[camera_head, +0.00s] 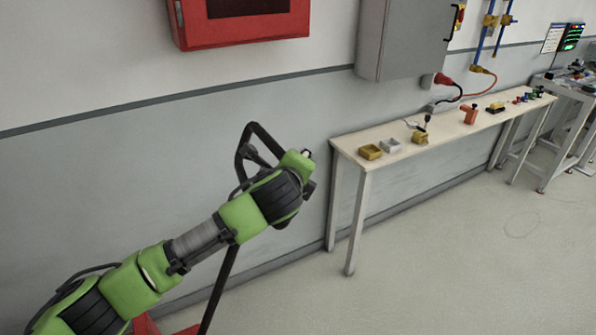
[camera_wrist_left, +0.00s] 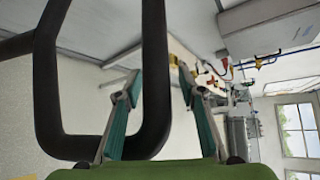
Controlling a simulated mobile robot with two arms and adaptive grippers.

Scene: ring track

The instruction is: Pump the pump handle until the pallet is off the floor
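The pump handle (camera_head: 219,292) is a black bar rising to a closed loop in the head view, beside my green left arm. Its loop also fills the left half of the left wrist view (camera_wrist_left: 155,70). My left gripper (camera_wrist_left: 158,76) has its two teal fingers apart. One side bar of the loop runs between them, one finger inside the loop and one outside. A gap shows on the outer side; contact on the inner side is unclear. A red part (camera_head: 146,325) shows at the bottom edge. The pallet and my right gripper are not in view.
A narrow table (camera_head: 440,135) with small yellow, white and orange items stands along the wall to the right. A red wall box (camera_head: 240,25) and a grey cabinet (camera_head: 405,40) hang above. The floor (camera_head: 450,260) at the right front is clear.

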